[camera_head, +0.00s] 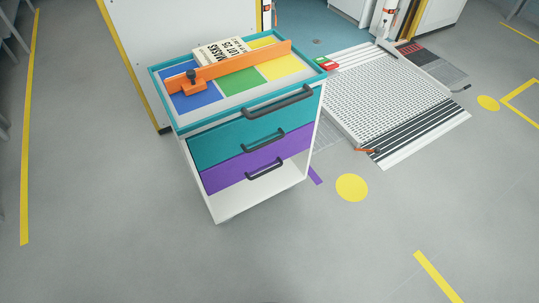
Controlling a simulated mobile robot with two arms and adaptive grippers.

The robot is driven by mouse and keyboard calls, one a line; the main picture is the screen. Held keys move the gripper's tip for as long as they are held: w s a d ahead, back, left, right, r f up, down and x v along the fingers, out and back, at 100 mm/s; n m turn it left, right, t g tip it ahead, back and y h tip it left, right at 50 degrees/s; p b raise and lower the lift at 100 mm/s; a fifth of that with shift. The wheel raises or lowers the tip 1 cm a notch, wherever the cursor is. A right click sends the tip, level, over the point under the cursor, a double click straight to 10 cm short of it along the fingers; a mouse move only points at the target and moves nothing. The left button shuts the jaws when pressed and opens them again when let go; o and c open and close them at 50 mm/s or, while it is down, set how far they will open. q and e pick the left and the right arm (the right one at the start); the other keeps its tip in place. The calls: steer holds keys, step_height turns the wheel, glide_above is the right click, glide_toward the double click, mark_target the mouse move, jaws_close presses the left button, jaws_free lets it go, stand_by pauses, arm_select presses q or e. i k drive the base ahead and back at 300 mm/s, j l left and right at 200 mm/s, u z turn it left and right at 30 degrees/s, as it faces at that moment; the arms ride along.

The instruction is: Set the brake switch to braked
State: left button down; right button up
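A small red and green piece (326,63) sits at the right edge of the cart top and may be the brake switch. It is too small to read its setting. The cart (225,126) has a teal-rimmed top with blue, green and yellow areas. An orange bar (240,66) with a black knob (191,75) runs across the top. Neither of my grippers is in view.
A box (222,51) lies on the cart top behind the bar. A perforated metal ramp (391,95) slopes to the floor at the right. An orange-tipped lever (367,151) is at its near edge. Grey floor in front is clear, with yellow markings (352,187).

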mark_target(325, 63)
steer(key=i+l+z, duration=0.2)
steer(key=i+z, duration=0.15)
steer(key=i, duration=0.25)
steer(key=i+z, duration=0.4)
steer(key=i, duration=0.2)
